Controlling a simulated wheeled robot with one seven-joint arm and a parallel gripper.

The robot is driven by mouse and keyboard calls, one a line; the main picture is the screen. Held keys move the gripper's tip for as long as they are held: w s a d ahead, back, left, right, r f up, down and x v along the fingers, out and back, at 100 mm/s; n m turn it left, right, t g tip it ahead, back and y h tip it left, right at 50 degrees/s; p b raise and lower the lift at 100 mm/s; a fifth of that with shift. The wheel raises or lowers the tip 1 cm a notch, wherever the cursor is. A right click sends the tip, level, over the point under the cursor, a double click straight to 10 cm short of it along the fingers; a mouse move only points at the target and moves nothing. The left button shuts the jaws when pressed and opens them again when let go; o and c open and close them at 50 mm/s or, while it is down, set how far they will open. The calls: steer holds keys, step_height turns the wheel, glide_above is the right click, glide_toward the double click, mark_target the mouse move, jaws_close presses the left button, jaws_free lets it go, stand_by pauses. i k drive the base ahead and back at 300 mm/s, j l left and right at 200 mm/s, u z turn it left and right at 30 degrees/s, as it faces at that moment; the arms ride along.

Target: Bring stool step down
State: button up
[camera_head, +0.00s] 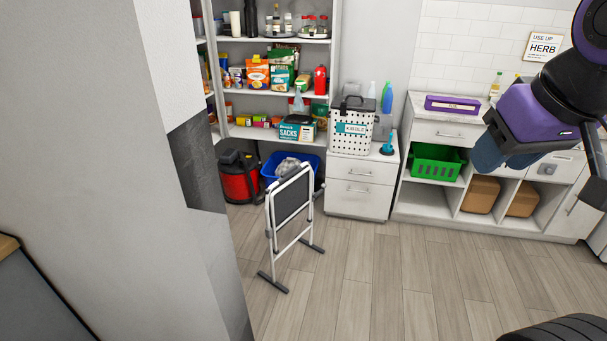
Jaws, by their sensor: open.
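The stool (294,222) stands upright on the floor left of centre, with a white tube frame and dark feet. Its flat dark step panel (291,199) is tilted up steeply, close to the upper frame, rather than lying level.
A grey wall corner (190,170) fills the left side. Behind the stool are a blue bin (271,172), a red canister vacuum (238,180) and stocked shelves. A white drawer cabinet (360,189) stands right of it. The wooden floor (390,280) in front and to the right is clear.

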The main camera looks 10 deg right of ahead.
mark_target(287, 200)
steer(key=i+l+u, duration=0.45)
steer(key=i+l, duration=0.7)
steer(key=i, duration=0.15)
steer(key=i+l+u, duration=0.2)
steer(key=i, duration=0.5)
steer(key=i+j+u, duration=0.1)
steer(key=i+j, duration=0.25)
